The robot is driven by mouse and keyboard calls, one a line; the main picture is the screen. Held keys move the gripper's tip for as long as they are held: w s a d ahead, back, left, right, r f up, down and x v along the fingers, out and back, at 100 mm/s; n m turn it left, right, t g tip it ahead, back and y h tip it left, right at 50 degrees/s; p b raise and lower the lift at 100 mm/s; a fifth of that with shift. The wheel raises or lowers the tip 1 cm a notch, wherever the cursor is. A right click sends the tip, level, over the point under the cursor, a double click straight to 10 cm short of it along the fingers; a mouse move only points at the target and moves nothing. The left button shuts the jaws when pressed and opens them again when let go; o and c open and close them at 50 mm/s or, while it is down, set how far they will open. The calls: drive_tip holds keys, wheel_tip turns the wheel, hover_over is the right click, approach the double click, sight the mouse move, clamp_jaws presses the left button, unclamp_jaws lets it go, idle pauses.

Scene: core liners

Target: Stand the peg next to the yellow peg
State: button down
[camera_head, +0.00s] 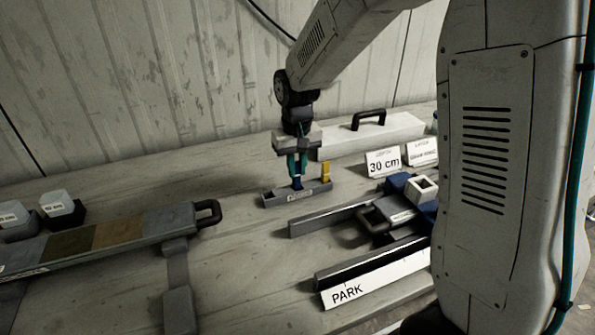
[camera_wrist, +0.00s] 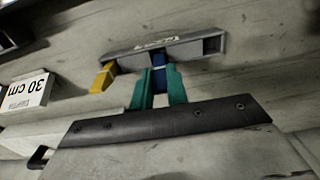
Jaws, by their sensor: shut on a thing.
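A yellow peg (camera_head: 325,173) stands upright at the right end of a small grey labelled block (camera_head: 275,199). The yellow peg also shows in the wrist view (camera_wrist: 104,76), at the left end of the block (camera_wrist: 190,47). My gripper (camera_head: 297,174) points down over the block, to the left of the yellow peg. Its teal fingers (camera_wrist: 160,84) are shut on a blue peg (camera_wrist: 159,62). The blue peg (camera_head: 297,184) is at the block's middle, apart from the yellow one. Whether its lower end sits in a hole is hidden.
Grey rails and a handled slide (camera_head: 376,222) lie to the right, with a PARK label (camera_head: 375,279). A 30 cm card (camera_head: 383,162) and a long pale box (camera_head: 372,135) stand behind. A long tray with coloured sections (camera_head: 120,231) is at left.

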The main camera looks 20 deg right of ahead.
drive_tip(key=shift+f, duration=0.8)
drive_tip(key=shift+f, duration=0.1)
drive_tip(key=c, duration=1.4)
unclamp_jaws()
